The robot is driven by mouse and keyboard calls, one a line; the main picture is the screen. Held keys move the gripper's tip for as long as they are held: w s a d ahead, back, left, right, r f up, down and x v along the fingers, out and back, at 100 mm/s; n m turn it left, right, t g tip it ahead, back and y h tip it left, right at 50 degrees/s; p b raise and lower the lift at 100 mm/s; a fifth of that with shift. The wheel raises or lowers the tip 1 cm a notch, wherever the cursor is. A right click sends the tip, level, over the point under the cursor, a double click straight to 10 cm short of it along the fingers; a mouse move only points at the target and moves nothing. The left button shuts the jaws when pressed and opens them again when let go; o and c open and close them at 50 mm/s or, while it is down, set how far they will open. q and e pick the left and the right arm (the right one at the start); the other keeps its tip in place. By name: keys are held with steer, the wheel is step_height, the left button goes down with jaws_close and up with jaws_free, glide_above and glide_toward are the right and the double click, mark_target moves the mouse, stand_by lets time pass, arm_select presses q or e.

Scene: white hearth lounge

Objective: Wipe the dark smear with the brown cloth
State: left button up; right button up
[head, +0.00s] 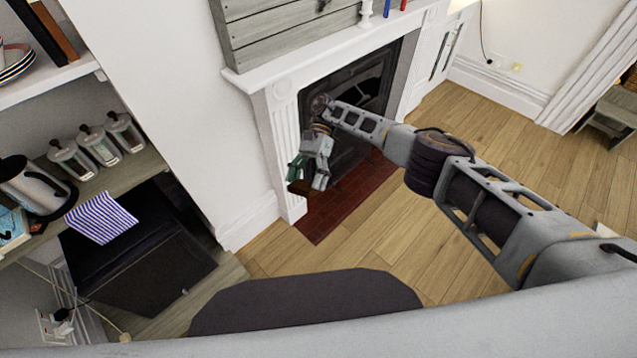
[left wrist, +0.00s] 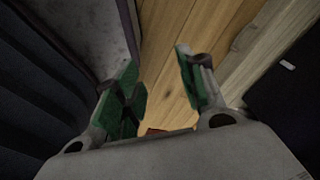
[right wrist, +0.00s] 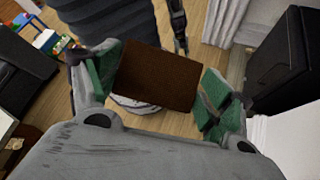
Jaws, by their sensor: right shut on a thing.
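My right gripper (head: 308,175) hangs in the air in front of the fireplace in the head view. In the right wrist view its green-padded fingers are shut on the brown cloth (right wrist: 157,75), a flat dark-brown block-like piece between the fingertips. In the head view only a small brown bit of the cloth (head: 299,187) shows below the fingers. My left gripper (left wrist: 160,70) is open and empty above wood flooring in the left wrist view; it is not visible in the head view. I cannot make out the dark smear in any view.
The white fireplace (head: 285,125) with a red tiled hearth (head: 335,205) stands beyond my right gripper. At left are shelves with canisters (head: 98,146), a kettle (head: 32,187), a black cabinet (head: 140,250) and a striped cloth (head: 101,217). Wood floor (head: 480,130) is open at right.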

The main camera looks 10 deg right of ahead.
mark_target(296, 182)
steer(key=a+m+y, duration=0.1)
steer(key=a+r+m+y, duration=0.1)
steer(key=w+a+m, duration=0.1)
steer(key=shift+r+t+y, duration=0.3)
steer(key=shift+y, duration=0.1)
steer(key=w+a+r+m+t+y, duration=0.1)
steer(key=w+r+m+t+y, duration=0.35)
steer(key=r+m+t, duration=0.35)
steer(key=w+a+r+m+t+y, duration=0.1)
steer(key=w+r+m+t+y, duration=0.35)
steer(key=r+m+t, duration=0.4)
arm_select(q)
steer(key=s+d+f, duration=0.1)
steer(key=s+d, duration=0.2)
steer(key=s, duration=0.3)
steer(key=shift+f+g, duration=0.4)
arm_select(e)
steer(key=w+d+r+m+t+h, duration=0.1)
steer(key=d+m+t+h, duration=0.3)
steer(key=d, duration=0.5)
steer(key=w+d+r+m+t+h, duration=0.2)
steer(key=d+r+m+t+h, duration=0.2)
steer(key=d, duration=0.5)
steer(key=w+d+r+m+t+h, duration=0.2)
steer(key=d+r+m+t+h, duration=0.1)
steer(key=d+m+t, duration=0.2)
steer(key=d+t, duration=0.2)
steer(key=d, duration=0.2)
steer(key=shift+h, duration=0.4)
